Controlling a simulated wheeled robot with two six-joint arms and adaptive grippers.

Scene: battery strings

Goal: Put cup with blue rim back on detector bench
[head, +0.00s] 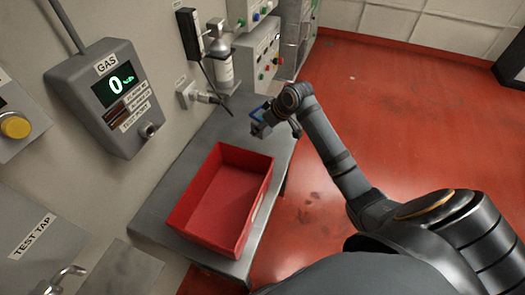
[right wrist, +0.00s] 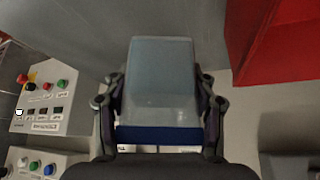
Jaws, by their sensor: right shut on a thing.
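The cup with the blue rim (right wrist: 160,80) is grey and fills the middle of the right wrist view, its blue band (right wrist: 158,135) nearest my wrist. My right gripper (right wrist: 161,88) is shut on it, one finger on each side. In the head view, my right gripper (head: 264,122) is over the far part of the grey bench (head: 228,128), beyond the red tray. Only a bit of the cup's blue rim (head: 258,112) shows there; the rest is mostly hidden by the gripper. I cannot tell whether the cup touches the bench. My left gripper is not in view.
An empty red tray (head: 184,210) stands on the bench's near part. A gas detector box (head: 128,135) and a wall fitting (head: 187,95) are at the left. A bottle (head: 219,68) and control boxes (head: 258,55) stand at the back. Bare bench lies between tray and bottle.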

